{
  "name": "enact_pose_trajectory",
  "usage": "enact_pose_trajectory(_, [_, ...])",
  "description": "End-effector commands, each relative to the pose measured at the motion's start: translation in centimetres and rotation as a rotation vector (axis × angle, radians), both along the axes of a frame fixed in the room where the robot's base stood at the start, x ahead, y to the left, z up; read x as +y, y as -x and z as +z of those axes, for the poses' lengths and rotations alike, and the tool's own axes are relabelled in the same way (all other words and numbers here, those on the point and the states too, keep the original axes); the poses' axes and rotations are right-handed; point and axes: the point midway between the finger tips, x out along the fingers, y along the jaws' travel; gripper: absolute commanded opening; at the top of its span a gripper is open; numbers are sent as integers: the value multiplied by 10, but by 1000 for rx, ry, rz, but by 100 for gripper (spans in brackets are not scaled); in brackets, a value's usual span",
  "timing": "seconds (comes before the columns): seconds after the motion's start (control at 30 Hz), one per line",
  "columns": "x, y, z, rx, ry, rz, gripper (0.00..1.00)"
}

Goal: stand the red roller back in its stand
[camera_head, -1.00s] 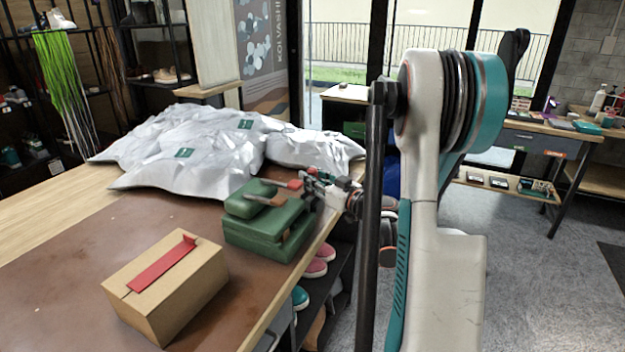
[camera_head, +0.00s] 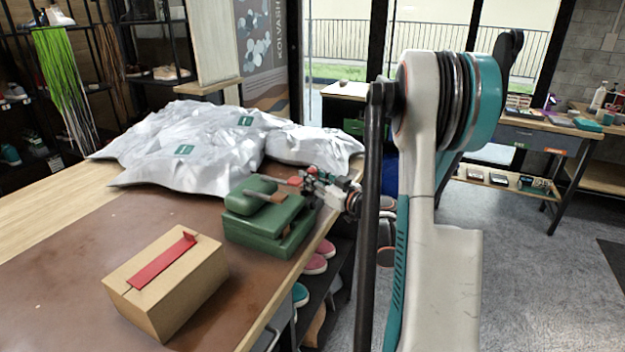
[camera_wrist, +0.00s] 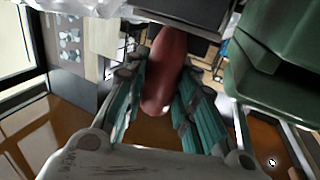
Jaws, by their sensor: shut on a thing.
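The red roller (camera_wrist: 163,78) is between the teal fingers of my gripper (camera_wrist: 160,105) in the wrist view, its rounded end toward the camera. In the head view my gripper (camera_head: 312,182) is small, at the table's right edge, beside the green case (camera_head: 265,225). A short reddish bar (camera_head: 291,181) shows at its fingertips, above the case. A dark block (camera_wrist: 190,12) lies at the roller's far end in the wrist view. I cannot tell whether it is the stand or part of the roller. The fingers are shut on the roller.
The green case stands close by my gripper, with a brown-handled tool (camera_head: 262,199) on it. A cardboard box (camera_head: 165,285) with a red strip sits at the front. Silver bags (camera_head: 190,150) fill the table's back. Shoes (camera_head: 315,264) are on shelves below. Bare brown tabletop (camera_head: 60,270) lies left.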

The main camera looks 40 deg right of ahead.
Motion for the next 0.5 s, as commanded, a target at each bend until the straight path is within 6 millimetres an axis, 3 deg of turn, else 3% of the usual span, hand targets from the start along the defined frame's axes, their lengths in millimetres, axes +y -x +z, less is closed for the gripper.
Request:
enact_pose_trajectory(0.47, [2, -5, 0, -1, -1, 2, 2])
enact_pose_trajectory(0.5, [2, -5, 0, -1, -1, 2, 34])
